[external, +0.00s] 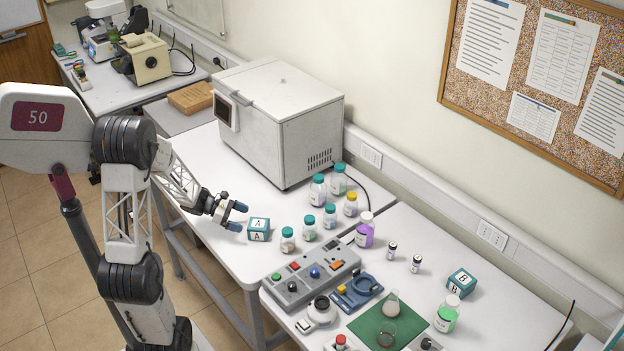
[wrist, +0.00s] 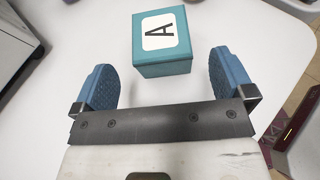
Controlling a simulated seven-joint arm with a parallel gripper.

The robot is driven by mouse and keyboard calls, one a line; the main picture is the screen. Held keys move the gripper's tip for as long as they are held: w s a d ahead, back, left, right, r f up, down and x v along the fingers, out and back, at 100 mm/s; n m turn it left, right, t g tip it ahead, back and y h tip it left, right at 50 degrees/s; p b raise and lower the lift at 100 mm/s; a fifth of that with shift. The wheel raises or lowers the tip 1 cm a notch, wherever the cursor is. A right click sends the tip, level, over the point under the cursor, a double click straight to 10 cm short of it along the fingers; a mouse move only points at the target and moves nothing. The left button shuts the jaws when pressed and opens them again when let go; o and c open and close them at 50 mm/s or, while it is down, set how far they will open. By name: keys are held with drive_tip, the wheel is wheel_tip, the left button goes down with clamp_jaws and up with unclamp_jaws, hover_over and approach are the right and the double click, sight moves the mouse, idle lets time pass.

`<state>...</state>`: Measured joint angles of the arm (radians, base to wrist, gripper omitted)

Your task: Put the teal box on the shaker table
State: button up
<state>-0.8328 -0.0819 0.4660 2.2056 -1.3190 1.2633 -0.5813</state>
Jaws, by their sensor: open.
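A teal box (external: 259,236) with a white label "A" sits on the white table, left of the bottles. In the wrist view the teal box (wrist: 165,69) lies ahead of and between my blue fingertips, clear of both. My gripper (external: 236,216) is open and empty, low over the table just left of the box. A second teal-blue box (external: 461,283), marked "B", stands farther right. I cannot tell for sure which device is the shaker table; a low blue-grey device (external: 357,292) lies by the grey control panel (external: 311,274).
Several capped bottles (external: 310,229) stand just right of box A. A large white chest unit (external: 279,120) is behind it. A green mat (external: 384,332) with a flask and dish lies at the front.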

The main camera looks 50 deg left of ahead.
idle(0.6)
drive_tip(key=shift+d+r+m+g, duration=0.2)
drive_tip(key=shift+d+m+g, duration=0.1)
drive_tip(key=shift+d, duration=0.25)
drive_tip(key=s+d+r+m+g+y, duration=0.1)
drive_tip(key=s+d+r+m+g, duration=0.25)
drive_tip(key=d+m, duration=0.4)
drive_tip(key=s+d+r+m+g+y, duration=0.15)
drive_tip(key=d+r+m+g, duration=0.3)
drive_tip(key=d, duration=0.55)
drive_tip(key=s+d+r+m+t+y, duration=0.1)
drive_tip(key=s+d+r+m+y, duration=0.6)
drive_tip(key=s+m, duration=0.4)
drive_tip(key=d+m, duration=0.1)
drive_tip(key=m, duration=0.2)
drive_tip(key=shift+s+r+m+t, duration=0.15)
drive_tip(key=shift+s+m+t, duration=0.15)
